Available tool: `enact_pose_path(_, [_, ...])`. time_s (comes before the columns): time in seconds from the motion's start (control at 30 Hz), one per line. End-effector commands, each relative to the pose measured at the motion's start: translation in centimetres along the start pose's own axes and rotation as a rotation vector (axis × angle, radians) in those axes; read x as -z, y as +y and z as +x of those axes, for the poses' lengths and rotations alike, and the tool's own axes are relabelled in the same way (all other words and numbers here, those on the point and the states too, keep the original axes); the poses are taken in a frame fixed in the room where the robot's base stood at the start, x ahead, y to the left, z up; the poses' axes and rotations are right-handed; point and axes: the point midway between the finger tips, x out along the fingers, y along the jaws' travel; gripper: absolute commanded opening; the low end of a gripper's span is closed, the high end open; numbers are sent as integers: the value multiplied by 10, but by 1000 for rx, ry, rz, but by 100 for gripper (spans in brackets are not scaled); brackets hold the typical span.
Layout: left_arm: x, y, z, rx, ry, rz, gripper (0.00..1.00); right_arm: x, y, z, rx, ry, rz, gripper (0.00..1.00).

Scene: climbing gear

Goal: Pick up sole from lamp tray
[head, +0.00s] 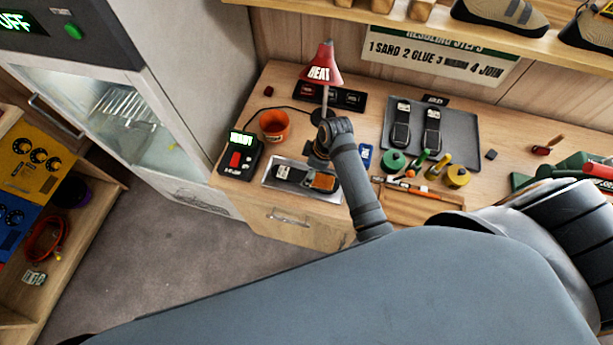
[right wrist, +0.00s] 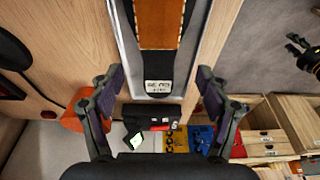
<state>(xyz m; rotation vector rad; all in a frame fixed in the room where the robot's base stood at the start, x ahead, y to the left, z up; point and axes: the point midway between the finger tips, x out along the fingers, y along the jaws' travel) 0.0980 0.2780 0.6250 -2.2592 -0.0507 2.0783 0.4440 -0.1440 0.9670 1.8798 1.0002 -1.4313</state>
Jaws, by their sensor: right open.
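The sole (head: 292,174) lies flat on the metal lamp tray (head: 268,183), below the red heat lamp (head: 322,66). It has a black end with a white label at left and an orange-brown face at right. In the right wrist view the sole (right wrist: 160,60) runs up the middle of the tray (right wrist: 127,50). My right gripper (right wrist: 158,78) is open, its fingers apart on either side of the sole and tray, holding nothing. In the head view the right gripper (head: 317,152) is partly hidden by its wrist. A dark gripper, probably my left (right wrist: 302,52), shows small in the right wrist view.
An orange pot (head: 274,125) and a black control box with a green display (head: 240,155) stand left of the tray. A grey tray (head: 465,125) with two dark soles lies to the right. Colored spools and tools (head: 395,162) lie close on the right. The floor (head: 180,270) is clear.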

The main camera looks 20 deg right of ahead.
Motion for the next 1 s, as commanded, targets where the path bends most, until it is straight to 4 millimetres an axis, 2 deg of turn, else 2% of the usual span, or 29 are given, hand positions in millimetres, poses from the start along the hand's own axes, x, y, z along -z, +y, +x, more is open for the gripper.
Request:
enact_pose_path(0.1, [20, -1, -12, 1, 29, -1, 40, -1, 1, 12, 5, -4, 1, 76])
enact_pose_path(0.2, [26, -2, -19, 1, 38, -1, 40, -2, 3, 28, 4, -2, 1, 76])
enact_pose_path(0.33, [20, -2, -20, 1, 28, -1, 40, -2, 3, 46, 2, -1, 2, 76])
enact_pose_path(0.57, [7, -2, -19, 0, 9, 0, 40, -3, 3, 50, 1, -1, 1, 76])
enact_pose_path(0.67, [7, -2, -19, 0, 9, 0, 40, -3, 3, 50, 1, -1, 1, 66])
enact_pose_path(1.0, [10, -2, -19, 1, 12, 0, 40, -3, 3, 50, 1, -1, 1, 19])
